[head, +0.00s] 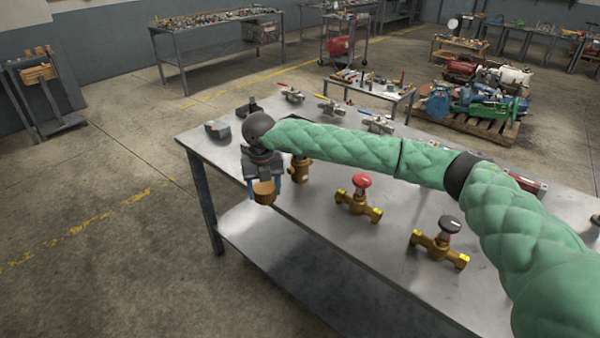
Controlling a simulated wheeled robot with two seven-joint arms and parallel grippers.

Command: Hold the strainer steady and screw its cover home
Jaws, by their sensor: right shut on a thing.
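My right gripper (265,188) reaches across the table from the right and points down near the table's left front edge. It is shut on a brass, round, cup-like piece (264,195), which looks like the cover. A brass body (301,168), perhaps the strainer, stands on the table just right of and behind the gripper. It is partly hidden by my right arm and gripper, so its top and any opening cannot be made out. The held piece looks apart from this body. My left gripper is not in view.
The steel table (327,222) also carries a brass valve with a red knob (360,197) and one with a black knob (440,243). Several valves with levers (331,108) lie along the far edge. A grey block (218,130) sits at the far left corner.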

